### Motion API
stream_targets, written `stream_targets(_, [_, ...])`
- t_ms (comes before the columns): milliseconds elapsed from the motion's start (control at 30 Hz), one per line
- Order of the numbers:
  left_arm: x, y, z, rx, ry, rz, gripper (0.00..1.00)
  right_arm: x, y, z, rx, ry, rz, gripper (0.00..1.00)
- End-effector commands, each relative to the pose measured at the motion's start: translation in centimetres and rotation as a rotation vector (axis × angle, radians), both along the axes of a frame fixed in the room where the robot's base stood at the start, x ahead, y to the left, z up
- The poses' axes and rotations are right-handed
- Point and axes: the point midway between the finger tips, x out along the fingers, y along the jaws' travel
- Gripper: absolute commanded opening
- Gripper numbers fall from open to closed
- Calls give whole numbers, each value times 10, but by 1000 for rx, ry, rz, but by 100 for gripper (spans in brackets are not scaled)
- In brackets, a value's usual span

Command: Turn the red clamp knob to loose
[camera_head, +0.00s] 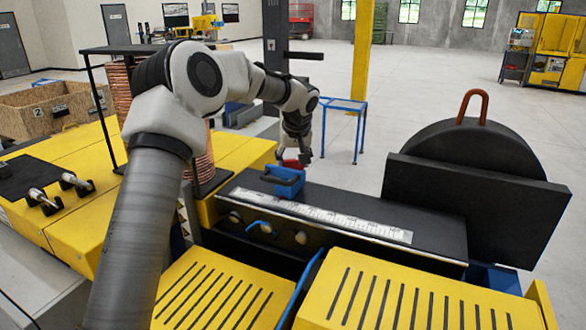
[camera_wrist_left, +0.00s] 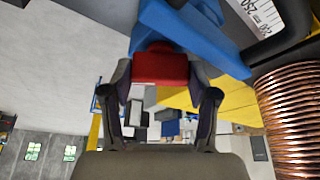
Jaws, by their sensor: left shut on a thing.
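The red clamp knob (camera_head: 292,163) sits on top of a blue clamp block (camera_head: 285,183) on the black bench rail. My left gripper (camera_head: 303,155) reaches down to the knob from above and behind it. In the left wrist view the red knob (camera_wrist_left: 160,66) lies between the two fingers of my left gripper (camera_wrist_left: 161,80), which are shut on it. The blue clamp (camera_wrist_left: 190,38) shows just beyond the knob. The gripper hides part of the knob in the head view. My right gripper is not in view.
A white ruler scale (camera_head: 330,219) runs along the rail's front edge. A black disc with a copper-coloured tube loop (camera_head: 472,105) stands at the right. A copper coil (camera_wrist_left: 288,115) is close to the gripper's right in the wrist view. Yellow slotted covers (camera_head: 400,295) lie in front.

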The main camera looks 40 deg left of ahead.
Motion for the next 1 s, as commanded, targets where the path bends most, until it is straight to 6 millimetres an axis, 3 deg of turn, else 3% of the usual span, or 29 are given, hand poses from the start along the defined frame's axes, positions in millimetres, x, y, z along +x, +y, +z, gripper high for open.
stream_targets(100, [0, 0, -6, 1, 5, 109, 25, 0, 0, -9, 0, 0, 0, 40])
stream_targets(367, [0, 0, -3, -1, 5, 357, 25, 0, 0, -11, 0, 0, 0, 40])
stream_targets(1000, [-1, 0, -1, -2, 7, 884, 25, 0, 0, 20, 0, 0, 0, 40])
